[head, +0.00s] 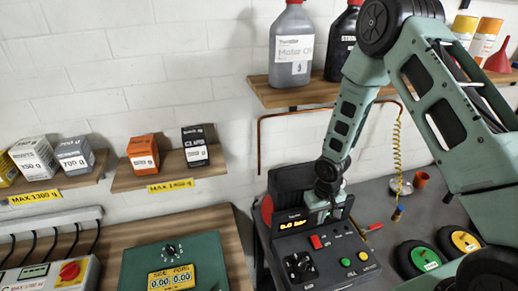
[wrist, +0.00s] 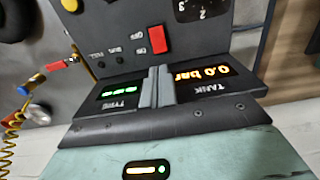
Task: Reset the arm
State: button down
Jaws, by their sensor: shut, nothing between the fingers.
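My gripper (head: 332,207) is at the end of my green arm, over the dark compressor panel (head: 318,254). It also shows in the wrist view (wrist: 157,86), its two grey fingers shut together with nothing between them. The fingers are in front of the panel's displays, between the orange "0.0 bar" TANK display (wrist: 203,75) and the green TYRE display (wrist: 118,94), partly covering the latter. I cannot tell whether they touch the panel. The arm reaches down from the upper right, bent at the elbow.
A red switch (head: 316,242) and green and yellow buttons are close by on the panel. A wall shelf (head: 290,96) with bottles is beside the arm. Two wheels (head: 420,258) lie at right, near a hanging yellow coiled hose (head: 397,150). A green scale (head: 172,262) stands left.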

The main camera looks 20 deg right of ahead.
jog(key=s+a+r+n+b, duration=0.3)
jog(key=s+a+r+b, duration=0.2)
jog(key=a+r+b, duration=0.5)
jog(key=s+a+r+n+b, duration=0.2)
jog(key=s+a, duration=0.2)
jog(key=s, duration=0.5)
jog(key=s+a+r+n+b, duration=0.2)
jog(key=s+a, duration=0.2)
jog(key=s, duration=0.4)
jog(key=shift+s+a+r+n+y, duration=0.25)
jog(key=shift+s+a+n+y, duration=0.05)
jog(key=shift+s+a+n, duration=0.1)
